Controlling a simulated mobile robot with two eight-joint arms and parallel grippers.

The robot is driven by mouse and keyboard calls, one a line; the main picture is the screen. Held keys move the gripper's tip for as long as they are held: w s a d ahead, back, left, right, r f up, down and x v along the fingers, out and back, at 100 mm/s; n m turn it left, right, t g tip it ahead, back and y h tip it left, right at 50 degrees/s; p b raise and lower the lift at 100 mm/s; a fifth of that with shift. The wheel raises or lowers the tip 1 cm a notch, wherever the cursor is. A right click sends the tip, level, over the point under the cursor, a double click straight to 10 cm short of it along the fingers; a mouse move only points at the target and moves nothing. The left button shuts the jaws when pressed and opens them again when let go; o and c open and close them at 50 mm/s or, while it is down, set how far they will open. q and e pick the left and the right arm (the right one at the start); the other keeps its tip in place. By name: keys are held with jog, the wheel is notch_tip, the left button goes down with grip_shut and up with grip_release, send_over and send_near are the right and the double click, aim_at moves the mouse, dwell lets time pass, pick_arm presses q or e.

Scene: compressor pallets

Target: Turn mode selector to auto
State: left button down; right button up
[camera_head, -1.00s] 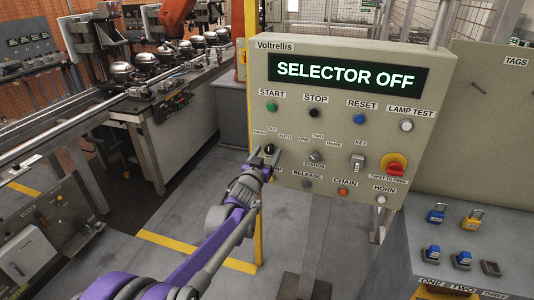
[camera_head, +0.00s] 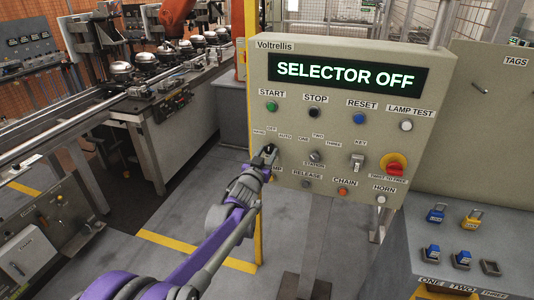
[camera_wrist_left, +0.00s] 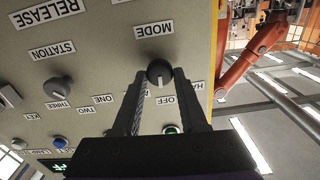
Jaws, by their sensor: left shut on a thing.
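The mode selector (camera_wrist_left: 160,73) is a round dark knob with a pale pointer line. In the left wrist view, which is upside down, it sits under the MODE label, and its pointer faces the OFF label (camera_wrist_left: 168,100). My left gripper (camera_wrist_left: 160,78) is shut on this knob, one finger on each side. In the head view my left gripper (camera_head: 266,155) is at the panel's left edge and hides most of the knob. The panel display (camera_head: 347,75) reads SELECTOR OFF. The AUTO label (camera_head: 285,136) is right of the gripper. My right gripper is not in view.
The control panel (camera_head: 440,60) also carries a station selector (camera_head: 315,156), a key switch (camera_head: 358,162), several push buttons and a red twist-to-release stop (camera_head: 394,167). A grey bench with padlocks (camera_head: 470,218) stands at right. A yellow post (camera_head: 258,235) runs below the panel's left edge.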

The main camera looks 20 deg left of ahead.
pick_arm(q)
jog(key=m, duration=0.4)
jog(key=shift+m+p, duration=0.3)
jog(key=shift+p, duration=0.1)
jog(key=shift+d+m+p, duration=0.1)
jog(key=shift+m+p, duration=0.3)
jog(key=shift+m, duration=1.2)
jog(key=shift+c, duration=2.3)
grip_release()
jog(key=shift+s, duration=0.1)
jog(key=s+b, duration=0.1)
jog(key=s, duration=0.9)
jog(key=shift+s+a, duration=0.2)
jog(key=shift+s, duration=0.15)
